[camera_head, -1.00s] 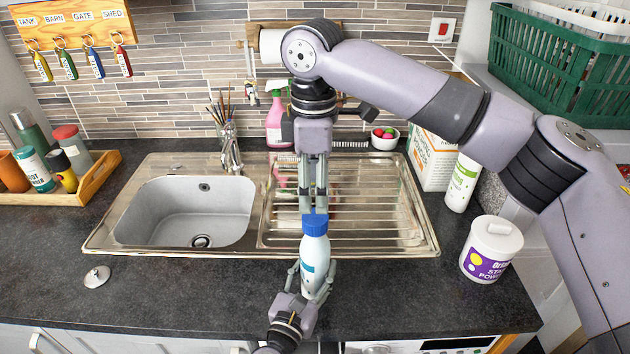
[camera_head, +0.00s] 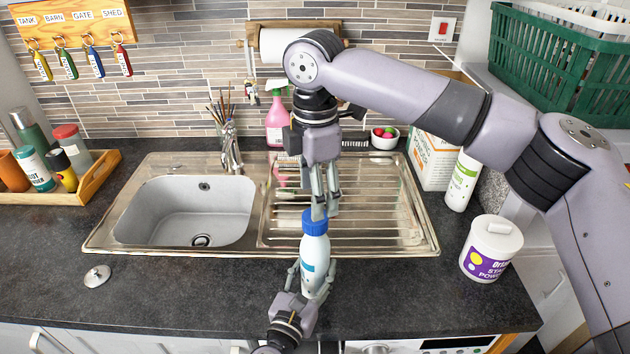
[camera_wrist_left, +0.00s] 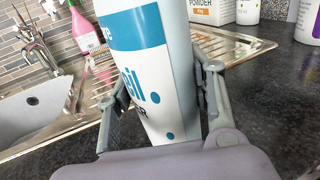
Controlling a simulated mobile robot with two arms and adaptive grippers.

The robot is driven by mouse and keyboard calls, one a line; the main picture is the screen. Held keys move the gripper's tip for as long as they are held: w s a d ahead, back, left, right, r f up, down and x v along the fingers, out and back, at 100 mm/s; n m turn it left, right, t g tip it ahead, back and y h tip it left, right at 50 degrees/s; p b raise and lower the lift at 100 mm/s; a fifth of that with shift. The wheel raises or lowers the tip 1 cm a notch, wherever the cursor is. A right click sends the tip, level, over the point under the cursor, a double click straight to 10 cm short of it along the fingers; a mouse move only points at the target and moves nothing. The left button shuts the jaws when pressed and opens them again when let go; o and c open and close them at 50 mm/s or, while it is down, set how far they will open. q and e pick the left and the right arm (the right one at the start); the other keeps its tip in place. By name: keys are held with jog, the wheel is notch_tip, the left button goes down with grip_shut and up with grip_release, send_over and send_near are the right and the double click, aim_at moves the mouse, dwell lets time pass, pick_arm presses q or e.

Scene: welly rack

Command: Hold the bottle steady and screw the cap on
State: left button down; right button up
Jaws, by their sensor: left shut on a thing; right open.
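The white and blue bottle (camera_head: 315,262) stands upright at the front edge of the draining board, and it also fills the middle of the left wrist view (camera_wrist_left: 155,75). My left gripper (camera_head: 309,286) is shut on the bottle's lower body, one finger on each side. The blue cap (camera_head: 315,222) sits on top of the bottle; I cannot tell how tightly. My right gripper (camera_head: 325,210) points down at the cap from above, its fingers open and around or just beside the cap's top. The bottle's base is hidden by my left gripper.
A steel sink (camera_head: 190,215) lies to the left, with its ribbed draining board (camera_head: 385,225) behind the bottle. A white tub (camera_head: 490,248) stands on the right. A wooden tray (camera_head: 90,185) of bottles is at far left. A sink plug (camera_head: 97,275) lies on the counter.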

jog(key=shift+f, duration=3.1)
jog(key=shift+c, duration=0.5)
jog(key=c, duration=1.2)
jog(key=shift+o, duration=0.2)
jog(key=m, duration=0.7)
jog(key=shift+m, duration=0.4)
jog(key=m, duration=0.7)
jog(key=o, duration=1.4)
jog(key=shift+r, duration=0.1)
